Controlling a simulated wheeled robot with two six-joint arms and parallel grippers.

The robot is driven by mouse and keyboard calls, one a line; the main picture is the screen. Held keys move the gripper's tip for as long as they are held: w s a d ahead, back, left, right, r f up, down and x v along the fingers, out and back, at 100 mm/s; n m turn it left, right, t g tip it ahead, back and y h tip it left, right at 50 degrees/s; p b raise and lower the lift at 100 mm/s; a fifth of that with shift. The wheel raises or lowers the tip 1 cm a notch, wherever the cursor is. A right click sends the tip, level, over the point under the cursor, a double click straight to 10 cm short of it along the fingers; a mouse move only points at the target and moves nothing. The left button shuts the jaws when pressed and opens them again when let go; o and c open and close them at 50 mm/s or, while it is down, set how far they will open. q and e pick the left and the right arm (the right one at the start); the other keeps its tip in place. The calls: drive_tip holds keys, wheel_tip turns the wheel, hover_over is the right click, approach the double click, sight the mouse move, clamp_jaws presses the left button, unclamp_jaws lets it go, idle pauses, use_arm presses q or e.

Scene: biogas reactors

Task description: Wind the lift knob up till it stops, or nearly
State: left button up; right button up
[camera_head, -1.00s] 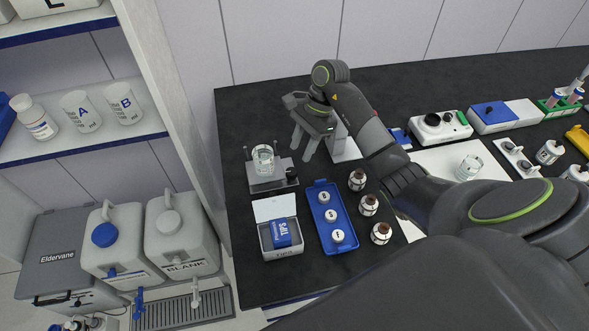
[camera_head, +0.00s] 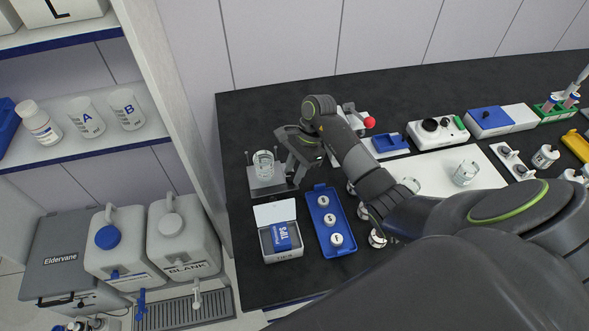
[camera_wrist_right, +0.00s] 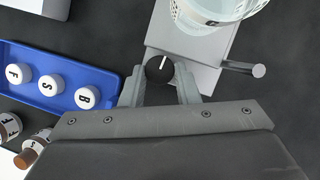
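The lift knob (camera_wrist_right: 160,69) is a round black knob with a white line, on the side of a small grey lift stand (camera_wrist_right: 195,72). A clear glass beaker (camera_wrist_right: 213,12) stands on the lift; it also shows in the head view (camera_head: 263,163). My right gripper (camera_wrist_right: 160,80) has its two fingers on either side of the knob, with small gaps seeming to show, so it looks open around it. In the head view my right gripper (camera_head: 293,181) is at the right edge of the lift stand (camera_head: 266,187) and hides the knob. My left gripper is not in view.
A blue tray (camera_head: 340,246) with white-capped vials lies close to the gripper. A tips box (camera_head: 264,246) stands in front of the lift. Small bottles (camera_head: 377,239) are partly behind my right arm. Thin posts (camera_wrist_right: 240,67) flank the beaker.

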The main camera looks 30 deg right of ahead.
drive_tip(key=shift+m, duration=0.3)
drive_tip(key=m+t+b, duration=0.1)
drive_tip(key=m+b, duration=0.1)
drive_tip(key=shift+s+f+m, duration=0.1)
drive_tip(key=shift+s+m, duration=0.05)
drive_tip(key=shift+m, duration=0.15)
drive_tip(key=shift+s+m+t+h+b, duration=0.15)
drive_tip(key=shift+m+t+b, duration=0.3)
drive_tip(key=shift+m, duration=0.65)
drive_tip(key=shift+s+m+t+h+b, duration=0.1)
drive_tip(key=shift+m+t+h+b, duration=0.25)
drive_tip(key=shift+m, duration=0.75)
drive_tip(key=shift+r+t, duration=0.2)
drive_tip(key=shift+t, duration=0.1)
drive_tip(key=shift+w, duration=0.1)
drive_tip(key=o, duration=0.7)
drive_tip(key=b+v, duration=0.3)
drive_tip(key=v, duration=1.4)
drive_tip(key=shift+d, duration=0.3)
